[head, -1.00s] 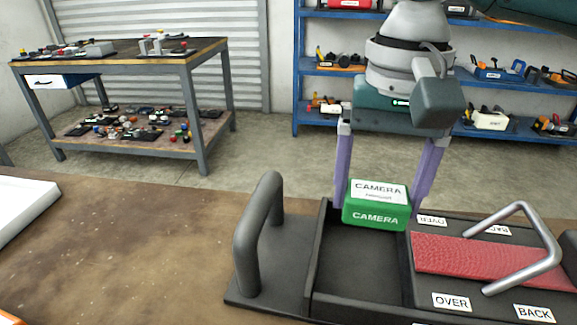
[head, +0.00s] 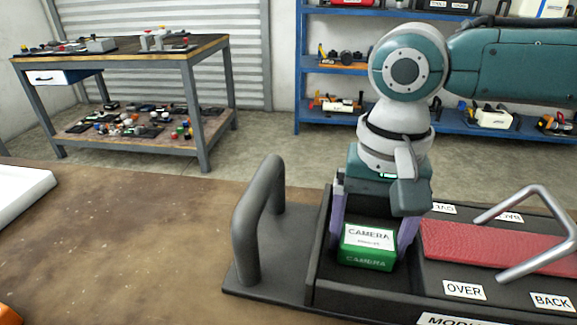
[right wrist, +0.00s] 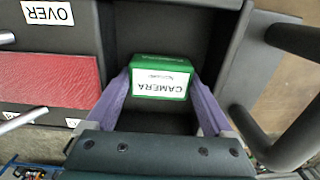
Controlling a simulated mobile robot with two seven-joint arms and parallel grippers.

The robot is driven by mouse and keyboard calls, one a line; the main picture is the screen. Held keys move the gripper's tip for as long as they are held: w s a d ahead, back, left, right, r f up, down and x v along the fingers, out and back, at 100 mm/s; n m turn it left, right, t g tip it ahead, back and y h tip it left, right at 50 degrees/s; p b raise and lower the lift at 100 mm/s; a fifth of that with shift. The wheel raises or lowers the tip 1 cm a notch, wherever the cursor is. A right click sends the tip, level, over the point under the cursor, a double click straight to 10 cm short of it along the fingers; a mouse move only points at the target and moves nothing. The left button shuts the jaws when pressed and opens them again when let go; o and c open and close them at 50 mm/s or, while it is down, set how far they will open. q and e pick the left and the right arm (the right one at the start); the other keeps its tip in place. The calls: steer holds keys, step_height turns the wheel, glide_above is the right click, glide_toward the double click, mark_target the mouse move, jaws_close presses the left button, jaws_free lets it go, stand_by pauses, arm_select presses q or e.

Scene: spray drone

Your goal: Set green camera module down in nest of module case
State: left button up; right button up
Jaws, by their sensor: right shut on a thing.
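The green camera module (head: 367,258), a green box with a white CAMERA label on top, is inside the open square nest of the black module case (head: 290,273). My right gripper (head: 378,250) is shut on it, with purple fingers on its two sides reaching down into the nest. In the right wrist view the green camera module (right wrist: 160,78) lies between the fingertips of my right gripper (right wrist: 163,85), with dark nest floor around it. I cannot tell whether its underside touches the floor. My left gripper is not in view.
The case has a tall black handle (head: 258,220) left of the nest. To the right are a red textured pad (head: 490,245), a metal handle (head: 535,235) and OVER and BACK labels. A white tray (head: 18,205) lies at left. The brown tabletop between is clear.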

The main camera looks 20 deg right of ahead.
mark_target(367, 238)
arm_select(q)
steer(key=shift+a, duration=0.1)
arm_select(e)
steer(key=o, duration=1.2)
steer(key=shift+c, duration=0.2)
steer(key=shift+r, duration=0.1)
